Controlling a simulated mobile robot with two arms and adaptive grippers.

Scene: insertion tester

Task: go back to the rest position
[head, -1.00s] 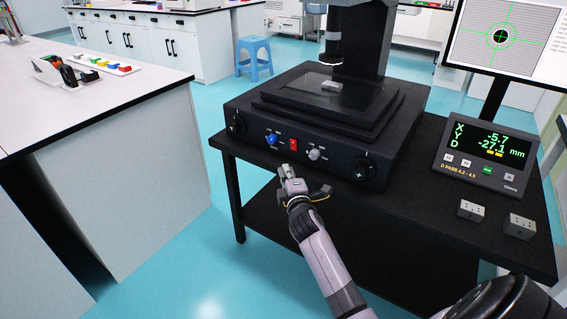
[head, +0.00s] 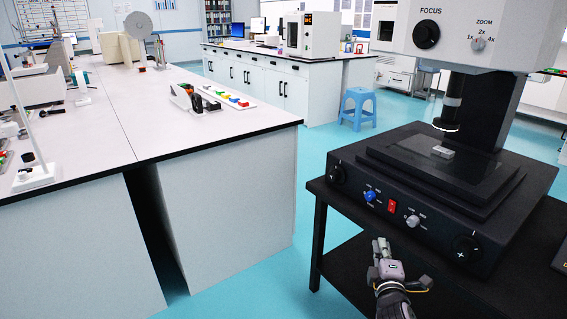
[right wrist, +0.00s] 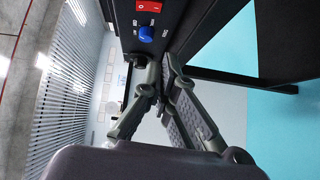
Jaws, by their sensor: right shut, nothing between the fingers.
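My right gripper (head: 381,247) is at the lower right of the head view, in front of the black instrument base (head: 440,190) and near its front panel. In the right wrist view its fingers (right wrist: 158,75) come together at the tips with nothing between them. The blue knob (right wrist: 146,34) and red switch (right wrist: 150,6) of the panel show just beyond the fingertips. A small grey metal block (head: 443,152) lies on the instrument's stage. My left gripper is not in view.
The instrument stands on a black table (head: 318,190). A white bench (head: 200,130) with a tray of coloured pieces (head: 230,99) is at the left. A blue stool (head: 357,108) stands behind. Turquoise floor (head: 275,262) is free between bench and table.

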